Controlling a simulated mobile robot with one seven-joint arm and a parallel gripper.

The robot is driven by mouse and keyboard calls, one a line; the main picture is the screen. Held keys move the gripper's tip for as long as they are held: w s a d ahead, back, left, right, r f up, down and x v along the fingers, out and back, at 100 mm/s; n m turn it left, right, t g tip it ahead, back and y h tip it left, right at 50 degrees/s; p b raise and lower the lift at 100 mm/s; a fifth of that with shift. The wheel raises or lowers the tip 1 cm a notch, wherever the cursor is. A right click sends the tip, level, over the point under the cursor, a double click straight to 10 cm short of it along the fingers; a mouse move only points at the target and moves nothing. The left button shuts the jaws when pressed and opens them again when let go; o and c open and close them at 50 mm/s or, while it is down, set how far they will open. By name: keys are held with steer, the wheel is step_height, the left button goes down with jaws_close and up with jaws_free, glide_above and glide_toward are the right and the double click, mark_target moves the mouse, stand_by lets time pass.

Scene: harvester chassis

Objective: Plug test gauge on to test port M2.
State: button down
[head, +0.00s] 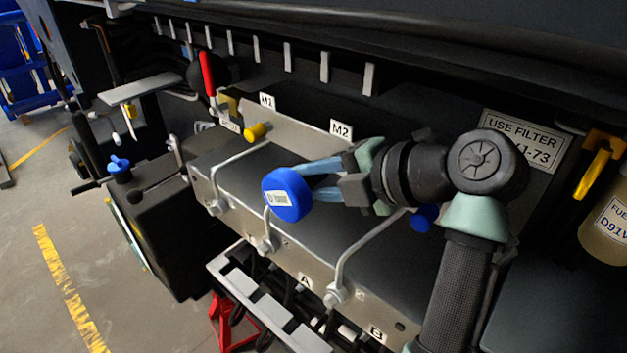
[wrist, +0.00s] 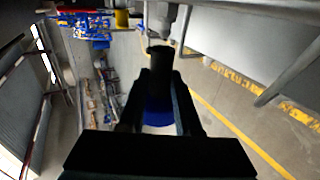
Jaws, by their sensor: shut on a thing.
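The test gauge (head: 287,194) is a round blue body with a small white label. My gripper (head: 312,184) is shut on it and holds it above the dark top of the valve block. In the wrist view the gauge's blue body (wrist: 158,113) sits between the dark fingers, and a black cylindrical end (wrist: 160,63) points away from me. That end appears close to a grey metal fitting (wrist: 161,18); I cannot tell whether they touch. The M2 label (head: 341,129) is on the back panel. Port M2 itself cannot be made out in the head view, where my arm covers that area.
A yellow cap (head: 255,131) sits below the M1 label (head: 266,100). Metal pipes (head: 350,248) bend over the block's front. A blue knob (head: 425,217) shows behind my arm. A red lever (head: 208,73) stands further left. A filter sign (head: 525,140) is at right.

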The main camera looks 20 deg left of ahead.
steer(key=shift+w+d+b, duration=0.25)
steer(key=shift+w+b, duration=0.05)
steer(key=shift+w, duration=0.35)
steer(key=shift+w+d+b, duration=0.2)
steer(key=shift+w+b, duration=0.1)
steer(key=shift+w, duration=0.3)
stand_by(0.5)
steer(key=c, duration=0.5)
jaws_free()
